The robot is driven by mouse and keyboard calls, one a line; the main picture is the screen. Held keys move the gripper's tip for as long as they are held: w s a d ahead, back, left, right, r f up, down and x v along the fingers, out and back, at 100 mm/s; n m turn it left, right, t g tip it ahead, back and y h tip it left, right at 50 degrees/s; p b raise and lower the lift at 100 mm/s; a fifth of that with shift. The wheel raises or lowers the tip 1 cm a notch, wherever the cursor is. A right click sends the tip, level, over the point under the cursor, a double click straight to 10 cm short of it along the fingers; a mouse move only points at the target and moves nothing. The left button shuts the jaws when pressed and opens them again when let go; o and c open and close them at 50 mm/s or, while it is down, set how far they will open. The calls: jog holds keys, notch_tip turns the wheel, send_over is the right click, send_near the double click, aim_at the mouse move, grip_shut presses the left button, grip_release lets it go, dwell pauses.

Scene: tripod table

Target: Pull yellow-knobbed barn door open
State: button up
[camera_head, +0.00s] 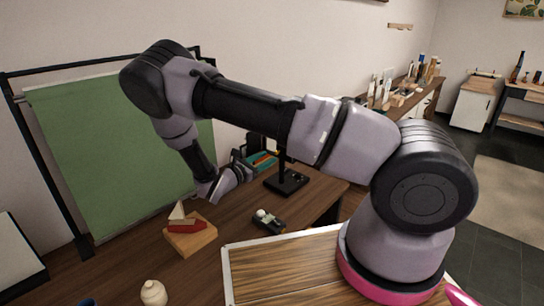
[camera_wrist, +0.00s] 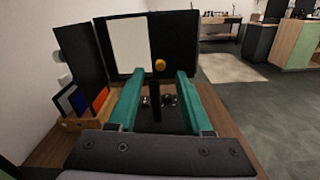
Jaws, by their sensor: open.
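A lamp-like panel stands on a dark post, with a white face (camera_wrist: 131,45) and black flaps beside it. The yellow knob (camera_wrist: 160,65) shows in front of the right black flap, the barn door (camera_wrist: 176,38), in the wrist view. My gripper (camera_wrist: 161,74) is open, its two teal fingers pointing at the panel. The knob appears between the fingertips in the picture; no contact is visible, and the remaining depth is hard to judge. In the head view, my arm hides most of the panel; its black base (camera_head: 287,181) shows on the table.
A wooden rack (camera_wrist: 75,124) with blue and orange items stands left of my fingers. On the wooden table are a wooden block with a red piece (camera_head: 190,236), a small dark device (camera_head: 268,221) and a cream figure (camera_head: 153,292). A green backdrop (camera_head: 112,150) stands behind at left.

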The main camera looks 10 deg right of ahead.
jog(key=shift+x, duration=1.85)
grip_shut()
